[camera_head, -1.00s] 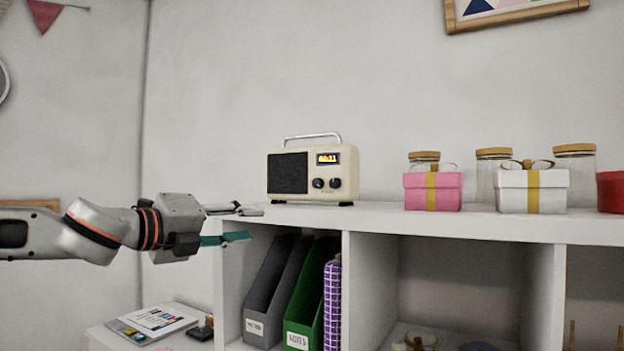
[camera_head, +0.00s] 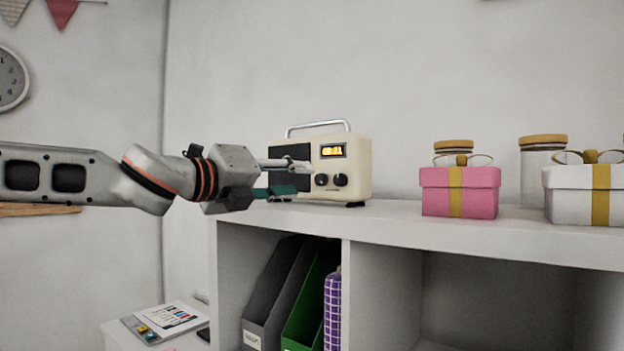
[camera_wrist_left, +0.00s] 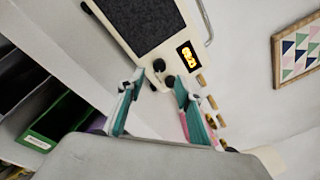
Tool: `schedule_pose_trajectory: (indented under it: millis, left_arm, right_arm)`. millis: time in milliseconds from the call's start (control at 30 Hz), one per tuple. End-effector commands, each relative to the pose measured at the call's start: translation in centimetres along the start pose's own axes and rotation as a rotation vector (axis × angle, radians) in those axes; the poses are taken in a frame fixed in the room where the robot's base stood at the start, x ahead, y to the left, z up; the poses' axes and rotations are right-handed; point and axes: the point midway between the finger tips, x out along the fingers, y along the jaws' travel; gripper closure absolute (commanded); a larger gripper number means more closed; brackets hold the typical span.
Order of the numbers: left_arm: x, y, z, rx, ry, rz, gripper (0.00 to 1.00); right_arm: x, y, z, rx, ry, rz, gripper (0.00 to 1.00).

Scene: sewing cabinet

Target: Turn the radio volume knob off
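The cream radio (camera_head: 358,165) stands upright on the white shelf top, with a lit orange display and a silver handle. Two dark knobs sit below the display: a left knob (camera_head: 321,180) and a right knob (camera_head: 340,179). My left gripper (camera_head: 300,178) is in front of the radio's speaker side, just left of the knobs. In the left wrist view, the radio (camera_wrist_left: 118,25) appears tilted, and the left gripper's teal-padded fingers (camera_wrist_left: 157,82) are spread apart with the knobs just beyond their tips. Nothing is between the fingers. My right gripper is not in view.
A pink gift box (camera_head: 459,192) and a white gift box (camera_head: 585,195) stand right of the radio, with glass jars behind. Below the white shelf top (camera_head: 400,222) are upright file holders (camera_head: 272,290). A lower surface at left holds papers (camera_head: 168,318).

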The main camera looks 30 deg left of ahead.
Motion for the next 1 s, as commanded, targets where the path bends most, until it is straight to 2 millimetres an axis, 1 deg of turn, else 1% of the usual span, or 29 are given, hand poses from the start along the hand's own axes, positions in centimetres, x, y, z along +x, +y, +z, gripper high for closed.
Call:
schedule_pose_trajectory:
  millis: [33, 200, 400, 600, 867, 900, 1000]
  left_arm:
    - [0.8, 0.1, 0.0, -0.001, 0.003, 0.002, 0.65]
    - [2.8, 0.1, 0.0, -0.001, 0.002, 0.003, 0.65]
    - [4.4, 0.1, -0.1, 0.0, 0.003, 0.002, 0.65]
    - [5.0, 0.1, 0.0, 0.001, 0.001, 0.002, 0.65]
    - [5.0, 0.1, 0.0, 0.0, 0.0, 0.001, 0.65]
    - [5.0, 0.1, 0.0, 0.0, 0.001, 0.001, 0.75]
    - [5.0, 0.1, 0.0, 0.0, 0.001, 0.001, 1.0]
  right_arm:
    - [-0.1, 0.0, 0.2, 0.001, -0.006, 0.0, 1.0]
    - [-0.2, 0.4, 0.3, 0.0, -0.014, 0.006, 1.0]
    - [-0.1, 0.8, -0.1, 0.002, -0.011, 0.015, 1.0]
    - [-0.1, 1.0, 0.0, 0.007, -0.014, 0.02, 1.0]
    - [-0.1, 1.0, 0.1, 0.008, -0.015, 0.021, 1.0]
    - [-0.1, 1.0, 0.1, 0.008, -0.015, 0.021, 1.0]
    - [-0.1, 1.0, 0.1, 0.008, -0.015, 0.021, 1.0]
